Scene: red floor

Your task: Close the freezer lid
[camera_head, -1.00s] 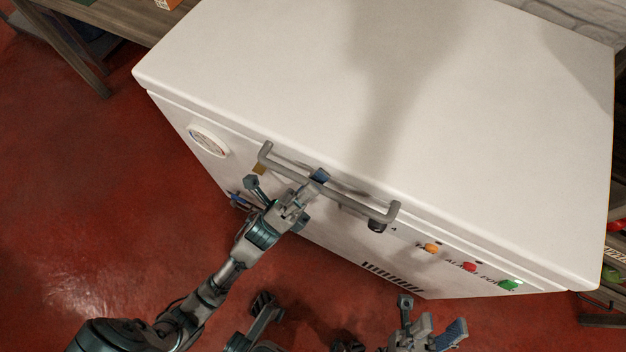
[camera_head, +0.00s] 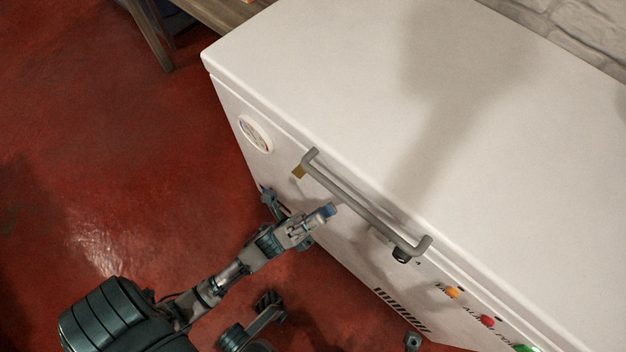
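The white chest freezer (camera_head: 290,170) fills the right of the head view. Its lid (camera_head: 340,60) lies flat on the body, with only a thin seam along the front edge. A grey bar handle (camera_head: 360,205) runs along the lid's front. My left gripper (camera_head: 326,214) is just below and left of the handle, apart from it, with blue finger pads showing. I see nothing held in it, but its finger gap is unclear. Only a small tip of what seems my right gripper (camera_head: 412,341) shows at the bottom edge.
The freezer front carries a round dial (camera_head: 255,134), a lock (camera_head: 401,255), and orange (camera_head: 452,292), red (camera_head: 487,321) and green (camera_head: 524,348) lights. A wooden table (camera_head: 225,14) stands at the upper left. A white brick wall (camera_head: 585,30) is behind. The red floor at left is clear.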

